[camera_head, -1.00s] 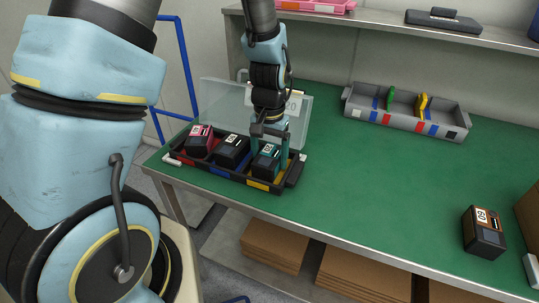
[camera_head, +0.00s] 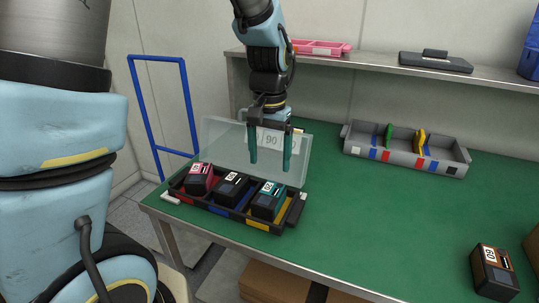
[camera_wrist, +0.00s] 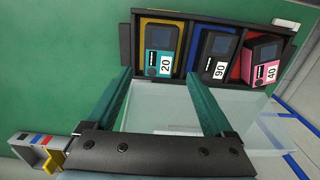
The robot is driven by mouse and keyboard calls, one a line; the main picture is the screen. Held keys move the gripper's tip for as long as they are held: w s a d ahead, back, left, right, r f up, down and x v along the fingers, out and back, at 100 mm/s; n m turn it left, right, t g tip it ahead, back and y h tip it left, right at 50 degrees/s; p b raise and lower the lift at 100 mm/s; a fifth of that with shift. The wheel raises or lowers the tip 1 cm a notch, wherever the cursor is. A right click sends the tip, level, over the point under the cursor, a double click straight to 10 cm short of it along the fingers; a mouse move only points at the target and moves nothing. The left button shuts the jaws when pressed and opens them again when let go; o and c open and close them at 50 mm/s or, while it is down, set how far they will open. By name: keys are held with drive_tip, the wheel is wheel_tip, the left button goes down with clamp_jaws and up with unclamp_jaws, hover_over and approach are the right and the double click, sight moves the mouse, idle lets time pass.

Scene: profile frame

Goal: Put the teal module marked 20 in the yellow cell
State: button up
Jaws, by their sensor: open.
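The teal module marked 20 (camera_head: 268,201) sits in the yellow cell (camera_head: 257,224) at the right end of the black tray (camera_head: 222,212). In the wrist view the teal module (camera_wrist: 162,49) stands in the yellow cell (camera_wrist: 149,23), with its 20 label facing up. My gripper (camera_head: 270,165) is open and empty, above and behind the tray, clear of the module. Its teal fingers (camera_wrist: 160,101) are spread wide in the wrist view. Beside it, the black module marked 90 (camera_wrist: 214,54) is in the blue cell and the pink module marked 40 (camera_wrist: 262,60) in the red cell.
A clear raised lid (camera_head: 222,135) stands at the tray's back, close to my fingers. Another dark module (camera_head: 494,272) stands at the right front. The green table's middle is clear.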

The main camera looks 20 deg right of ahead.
drive_tip(key=shift+r, duration=0.45)
drive_tip(key=w+a+n+t, duration=0.1)
drive_tip(key=a+n, duration=0.6)
drive_tip(key=a, duration=1.8)
drive_tip(key=shift+a+f+t, duration=0.2)
drive_tip(key=shift+f+t, duration=0.1)
drive_tip(key=shift+f, duration=0.15)
drive_tip(key=shift+w, duration=0.15)
drive_tip(key=shift+c, duration=0.4)
